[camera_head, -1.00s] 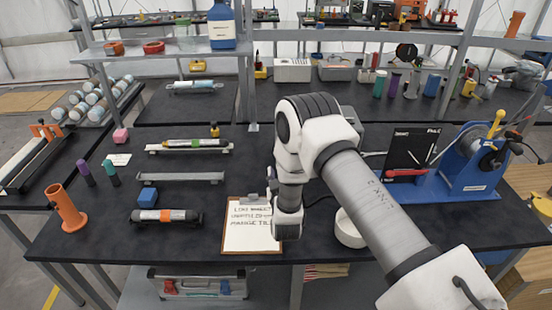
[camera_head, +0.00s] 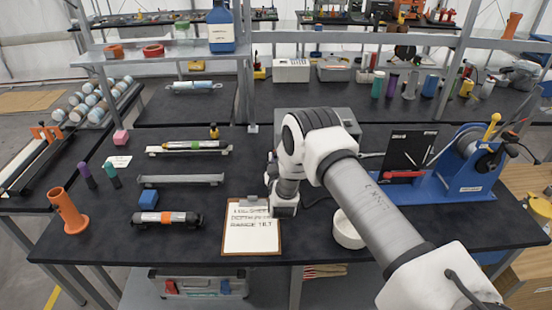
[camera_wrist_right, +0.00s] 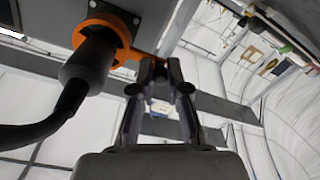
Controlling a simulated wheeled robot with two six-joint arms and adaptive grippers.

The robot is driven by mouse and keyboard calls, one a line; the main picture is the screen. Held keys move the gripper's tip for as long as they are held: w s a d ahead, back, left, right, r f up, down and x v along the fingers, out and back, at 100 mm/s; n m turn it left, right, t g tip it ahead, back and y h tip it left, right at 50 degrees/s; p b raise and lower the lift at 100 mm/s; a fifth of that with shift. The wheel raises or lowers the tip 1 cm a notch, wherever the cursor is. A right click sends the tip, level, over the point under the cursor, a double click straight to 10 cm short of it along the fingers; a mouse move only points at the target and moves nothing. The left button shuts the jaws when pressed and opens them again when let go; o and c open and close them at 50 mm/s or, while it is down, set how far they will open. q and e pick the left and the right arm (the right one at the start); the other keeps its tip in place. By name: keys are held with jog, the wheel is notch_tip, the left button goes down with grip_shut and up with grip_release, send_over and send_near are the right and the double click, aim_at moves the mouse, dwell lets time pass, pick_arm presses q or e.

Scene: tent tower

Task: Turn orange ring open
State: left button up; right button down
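In the right wrist view an orange ring (camera_wrist_right: 108,24) sits around the base of a black plug (camera_wrist_right: 88,62) on a dark panel. An orange tab (camera_wrist_right: 139,57) sticks out from the ring toward the gripper's tips. My right gripper (camera_wrist_right: 160,68) has its tips close together at the end of this tab. Whether they touch or pinch the tab cannot be told. In the head view my right arm hides its gripper and the ring. A grey box (camera_head: 345,118) shows partly behind the arm. My left gripper is not in view.
A clipboard (camera_head: 252,238) lies at the table's front, beside my right wrist. A white round dish (camera_head: 347,232) is right of it, under my arm. A blue stand (camera_head: 462,178) with a black panel is to the right. A black cable (camera_wrist_right: 35,128) hangs from the plug.

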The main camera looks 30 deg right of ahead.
dwell(0.4)
jog(key=d+r+m+b, duration=0.1)
jog(key=m+b, duration=0.4)
jog(key=s+d+r+m+b, duration=0.1)
jog(key=r+m+b, duration=0.1)
jog(key=m+b, duration=0.3)
jog(key=s+d+r+m+b, duration=0.1)
jog(key=d+r+m+b, duration=0.1)
jog(key=m+b, duration=0.3)
jog(key=shift+s+r+m+h+b, duration=0.25)
jog(key=shift+m+h+b, duration=0.15)
jog(key=shift+m, duration=0.2)
jog(key=shift+s+d+r+m+b, duration=0.1)
jog(key=shift+s+d+m+b, duration=0.15)
jog(key=shift+m+b, duration=0.4)
jog(key=shift+s+d+r+m+b, duration=0.1)
jog(key=shift+d+m+b, duration=0.2)
jog(key=shift+m+b, duration=0.3)
jog(key=c, duration=1.2)
grip_release()
jog(key=shift+r, duration=0.1)
jog(key=shift+o, duration=0.2)
